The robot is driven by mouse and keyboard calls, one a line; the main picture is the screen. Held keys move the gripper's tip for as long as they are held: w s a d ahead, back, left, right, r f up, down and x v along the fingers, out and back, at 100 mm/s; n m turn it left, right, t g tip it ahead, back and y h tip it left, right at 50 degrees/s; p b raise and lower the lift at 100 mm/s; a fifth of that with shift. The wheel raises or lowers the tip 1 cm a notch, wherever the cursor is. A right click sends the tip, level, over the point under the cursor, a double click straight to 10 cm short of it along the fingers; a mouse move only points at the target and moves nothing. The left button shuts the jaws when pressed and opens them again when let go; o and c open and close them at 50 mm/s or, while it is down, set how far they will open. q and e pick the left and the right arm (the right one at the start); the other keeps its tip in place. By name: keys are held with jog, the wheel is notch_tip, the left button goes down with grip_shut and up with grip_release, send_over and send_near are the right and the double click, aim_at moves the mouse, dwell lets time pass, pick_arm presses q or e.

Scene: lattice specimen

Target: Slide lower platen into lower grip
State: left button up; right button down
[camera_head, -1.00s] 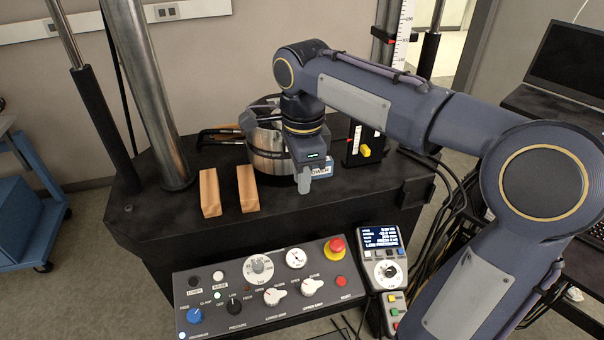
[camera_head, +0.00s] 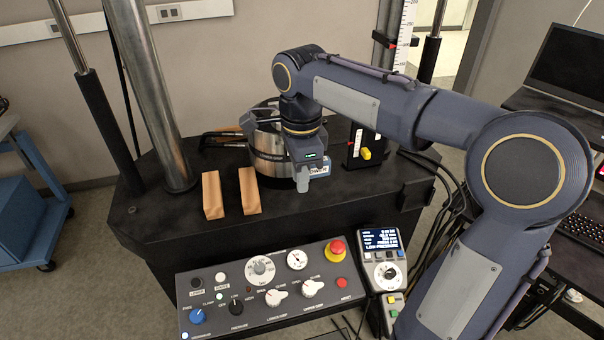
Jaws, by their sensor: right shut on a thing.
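The lower grip (camera_head: 268,140) is a round metal cylinder with dark bands, standing on the black machine base. My right gripper (camera_head: 302,184) is at its front right side, pointing down, with the arm coming in from the right. It is shut, and the thing between its fingers is mostly hidden by the gripper and wrist. I cannot make out the lower platen's outline or whether it touches the grip. My left gripper is not in view.
Two wooden blocks (camera_head: 249,191) stand left of the grip. A thick steel column (camera_head: 160,100) rises behind them. A control panel (camera_head: 275,288) with a red emergency button and a handset (camera_head: 384,258) are in front. A black stand with a yellow part (camera_head: 366,153) is at right.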

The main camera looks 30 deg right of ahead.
jog(key=shift+w+d+r+p, duration=0.1)
jog(key=shift+w+d+p, duration=0.15)
jog(key=shift+w+p, duration=0.55)
jog(key=shift+w, duration=0.3)
jog(key=shift+w+d+p, duration=0.2)
jog(key=shift+w+p, duration=0.3)
jog(key=shift+w, duration=0.3)
jog(key=shift+w+d+p, duration=0.2)
jog(key=shift+w+p, duration=0.25)
jog(key=shift+w, duration=0.35)
